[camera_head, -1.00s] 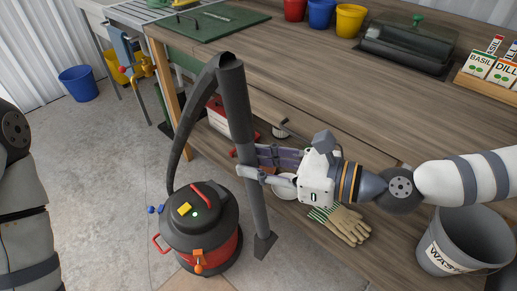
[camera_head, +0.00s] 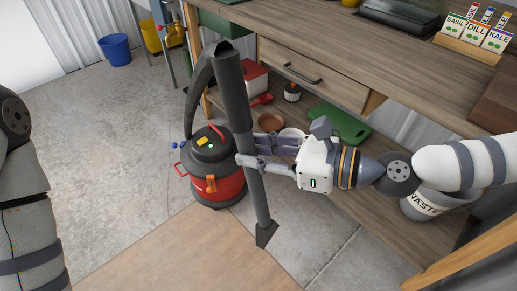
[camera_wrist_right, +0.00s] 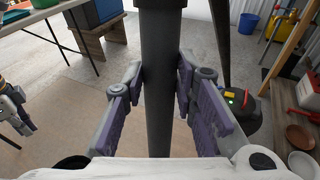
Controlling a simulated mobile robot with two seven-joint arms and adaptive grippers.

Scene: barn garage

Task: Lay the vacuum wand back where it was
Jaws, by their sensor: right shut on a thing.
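The dark grey vacuum wand (camera_head: 235,105) is held nearly upright in the head view, leaning slightly, with its flat nozzle (camera_head: 266,234) at the bottom. My right gripper (camera_head: 250,162) is shut around the middle of its tube. The right wrist view shows the tube (camera_wrist_right: 161,80) between the two purple-padded fingers. A dark hose curves from the wand's top down toward the red and black vacuum canister (camera_head: 214,165), which stands on the floor behind and left of the wand. Whether the nozzle touches the floor I cannot tell.
The wooden workbench (camera_head: 300,35) with a drawer and lower shelf (camera_head: 345,190) stands right of the wand. The shelf holds a green board (camera_head: 340,124), bowls and a grey waste bucket (camera_head: 425,203). A blue bucket (camera_head: 115,48) stands far left. Floor at left is open.

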